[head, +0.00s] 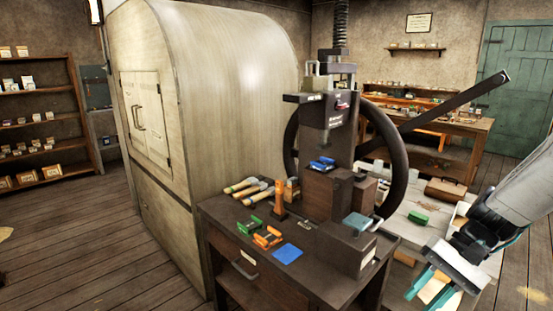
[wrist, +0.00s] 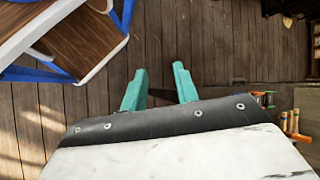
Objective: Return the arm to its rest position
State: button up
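My arm (head: 525,185) reaches in from the right edge in the head view and slopes down to the left. My gripper (head: 424,292) hangs at the lower right, beside the press bench, with its teal fingers pointing down. In the wrist view my gripper (wrist: 160,78) shows both fingers apart with only floor planks between them. It is open and holds nothing. The handwheel press (head: 330,130) stands left of my gripper, with its large dark wheel (head: 398,150) and long lever bar (head: 455,103). My gripper is apart from the press and wheel.
A pale worktable (head: 405,212) lies behind my gripper. A large rounded cabinet (head: 225,110) fills the left middle. Floor (head: 90,250) is open at left.

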jog(key=s+a+r+n+t+h, duration=0.2)
jog(key=s+r+n+h, duration=0.3)
jog(key=s+r, duration=0.6)
jog(key=s+t+h, duration=0.1)
jog(key=s+h, duration=0.1)
jog(key=shift+s+r+t+h, duration=0.25)
jog(key=shift+s+t+h, duration=0.1)
jog(key=shift+t+h, duration=0.05)
dwell(2.4)
